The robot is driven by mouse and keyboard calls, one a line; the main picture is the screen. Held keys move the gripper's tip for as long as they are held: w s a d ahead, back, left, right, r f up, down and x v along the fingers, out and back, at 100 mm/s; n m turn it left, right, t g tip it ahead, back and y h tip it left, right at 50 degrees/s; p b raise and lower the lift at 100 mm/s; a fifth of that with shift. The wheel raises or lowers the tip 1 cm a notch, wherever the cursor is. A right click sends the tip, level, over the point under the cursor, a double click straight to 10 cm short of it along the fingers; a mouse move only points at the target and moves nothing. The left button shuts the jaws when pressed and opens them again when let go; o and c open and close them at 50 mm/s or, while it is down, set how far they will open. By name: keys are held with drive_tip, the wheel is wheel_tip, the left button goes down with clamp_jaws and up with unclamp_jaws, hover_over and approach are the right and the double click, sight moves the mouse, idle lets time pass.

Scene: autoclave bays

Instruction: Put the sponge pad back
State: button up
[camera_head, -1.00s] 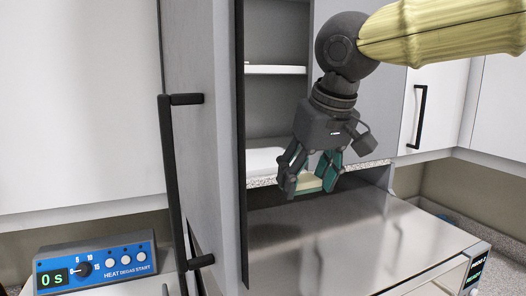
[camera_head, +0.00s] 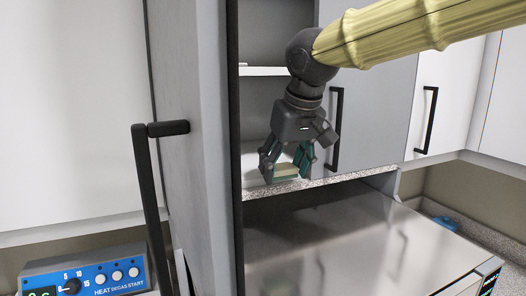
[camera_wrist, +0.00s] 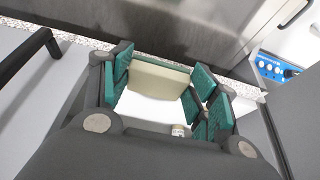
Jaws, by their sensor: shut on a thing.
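The sponge pad (camera_head: 285,170) is a cream block, held between the green-padded fingers of my gripper (camera_head: 288,168). The wrist view shows the pad (camera_wrist: 158,79) spanning the gap between the fingers. My gripper points down and is at the opening of the grey cabinet, close above its speckled lower shelf (camera_head: 325,185). I cannot tell whether the pad touches the shelf. In the wrist view, a white flat surface (camera_wrist: 140,108) lies below the pad, partly hidden by the gripper.
The cabinet's grey door (camera_head: 180,110) with a black handle (camera_head: 150,190) stands open at left. A white upper shelf (camera_head: 262,71) is beside my gripper. A steel appliance top (camera_head: 350,235) lies below. A blue control box (camera_head: 95,278) sits at lower left. A small pale cylinder (camera_wrist: 178,130) shows below the pad.

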drive_tip(key=w+p, duration=0.1)
drive_tip(key=w, duration=0.1)
drive_tip(key=w+a, duration=0.1)
drive_tip(key=w, duration=0.1)
drive_tip(key=w+a+p, duration=0.1)
drive_tip(key=w, duration=0.1)
drive_tip(key=shift+a+p, duration=0.25)
drive_tip(key=shift+p, duration=0.05)
drive_tip(key=shift+w+a+r+p, duration=0.1)
drive_tip(key=shift+w+a+p, duration=0.05)
drive_tip(key=shift+w+p, duration=0.25)
drive_tip(key=w, duration=0.1)
drive_tip(key=w+a+p, duration=0.1)
drive_tip(key=w, duration=0.1)
drive_tip(key=shift+a, duration=0.2)
drive_tip(key=shift+f+p, duration=0.45)
drive_tip(key=shift+p, duration=0.05)
drive_tip(key=shift+s+d+f, duration=0.2)
drive_tip(key=shift+f, duration=0.2)
drive_tip(key=shift+w+a+f, duration=0.1)
drive_tip(key=shift+a+f, duration=0.05)
drive_tip(key=shift+f, duration=0.1)
drive_tip(key=o, duration=0.7)
drive_tip(key=shift+r, duration=0.1)
drive_tip(key=shift+o, duration=0.2)
